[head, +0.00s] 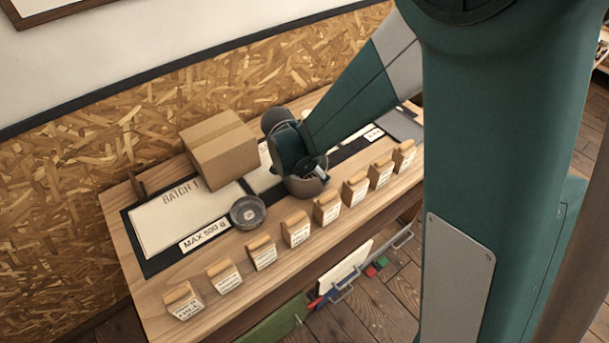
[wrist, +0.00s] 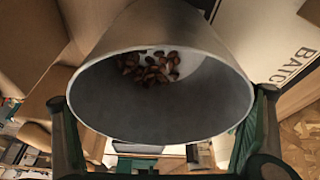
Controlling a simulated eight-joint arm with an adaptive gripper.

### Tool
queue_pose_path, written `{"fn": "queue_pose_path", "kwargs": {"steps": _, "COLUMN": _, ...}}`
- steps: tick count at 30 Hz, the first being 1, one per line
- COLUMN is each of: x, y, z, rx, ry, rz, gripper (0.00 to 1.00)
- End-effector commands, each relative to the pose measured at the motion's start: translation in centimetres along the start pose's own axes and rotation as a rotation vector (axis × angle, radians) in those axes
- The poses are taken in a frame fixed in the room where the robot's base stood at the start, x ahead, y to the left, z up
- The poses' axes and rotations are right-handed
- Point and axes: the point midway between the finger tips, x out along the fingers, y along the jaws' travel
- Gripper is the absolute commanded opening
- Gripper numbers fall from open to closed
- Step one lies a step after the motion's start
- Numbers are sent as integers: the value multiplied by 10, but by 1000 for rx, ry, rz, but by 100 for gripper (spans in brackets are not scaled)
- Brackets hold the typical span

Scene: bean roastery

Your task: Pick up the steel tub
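The steel tub (head: 304,188) is a grey, round, tapered vessel on or just above the bench, behind the row of bags. I cannot tell whether its base touches the bench. In the wrist view the tub (wrist: 180,105) fills the middle, its wide mouth facing the camera, with brown beans (wrist: 150,67) inside. My gripper (wrist: 161,100) has one finger at each side of the rim, and both seem to touch it. In the head view my gripper (head: 318,170) is over the tub and hides part of it.
A cardboard box (head: 219,148) stands left of my gripper on the labelled mat (head: 150,228). A round grey dish (head: 248,212) lies left of the tub. Several small labelled bags (head: 297,230) line the bench's front edge. A chipboard wall (head: 100,170) rises behind.

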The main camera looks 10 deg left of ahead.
Motion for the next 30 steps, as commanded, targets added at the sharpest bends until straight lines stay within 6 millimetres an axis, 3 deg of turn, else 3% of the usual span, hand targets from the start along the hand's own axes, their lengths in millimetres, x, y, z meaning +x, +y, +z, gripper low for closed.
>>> {"fn": "queue_pose_path", "kwargs": {"steps": 3, "x": 0, "y": 0, "z": 0, "rx": 0, "ry": 0, "rz": 0, "gripper": 66}}
{"fn": "queue_pose_path", "kwargs": {"steps": 14, "x": -1, "y": 0, "z": 0, "rx": 1, "ry": 0, "rz": 0, "gripper": 65}}
{"fn": "queue_pose_path", "kwargs": {"steps": 17, "x": -4, "y": 0, "z": -2, "rx": 1, "ry": 0, "rz": 0, "gripper": 57}}
{"fn": "queue_pose_path", "kwargs": {"steps": 30, "x": -42, "y": 0, "z": -18, "rx": 0, "ry": 0, "rz": 0, "gripper": 57}}
